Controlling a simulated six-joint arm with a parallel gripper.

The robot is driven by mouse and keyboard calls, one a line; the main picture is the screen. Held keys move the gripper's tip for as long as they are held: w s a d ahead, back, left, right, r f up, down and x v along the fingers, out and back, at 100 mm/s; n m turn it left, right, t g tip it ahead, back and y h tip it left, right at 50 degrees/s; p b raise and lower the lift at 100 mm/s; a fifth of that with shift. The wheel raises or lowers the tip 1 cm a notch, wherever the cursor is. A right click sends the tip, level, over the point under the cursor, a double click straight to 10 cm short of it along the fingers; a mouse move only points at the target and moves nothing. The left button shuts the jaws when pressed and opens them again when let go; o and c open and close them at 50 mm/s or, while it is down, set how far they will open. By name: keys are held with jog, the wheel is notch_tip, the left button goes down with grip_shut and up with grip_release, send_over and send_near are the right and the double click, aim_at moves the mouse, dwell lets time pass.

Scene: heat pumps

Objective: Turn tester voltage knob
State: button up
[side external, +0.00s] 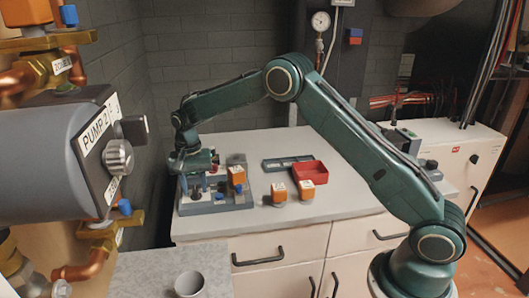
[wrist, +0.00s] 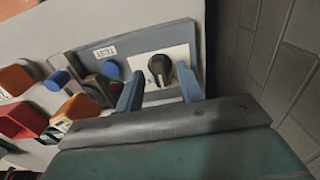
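The tester is a blue-grey panel (wrist: 185,38) with a TEST label; it stands at the left end of the counter in the side view (side external: 218,207). Its voltage knob (wrist: 160,68) is black with a pale pointer mark and sits on a white dial plate (wrist: 150,82). My gripper (wrist: 160,88) has its two blue-grey fingers spread, one to each side of the knob in the picture. The knob shows between and slightly past the fingertips, apart from both.
A blue round button (wrist: 111,68) is left of the knob, close to the left finger. Orange-topped parts (side external: 306,189) and a red tray (side external: 309,173) stand right of the tester. A dark brick wall (wrist: 265,60) is close on the wrist view's right. The counter's right part (side external: 340,200) is clear.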

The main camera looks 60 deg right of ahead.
jog(key=shift+f, duration=0.3)
jog(key=shift+c, duration=0.5)
grip_shut()
jog(key=shift+n, duration=0.4)
jog(key=n, duration=0.4)
jog(key=shift+r+n, duration=0.1)
jog(key=shift+n, duration=2)
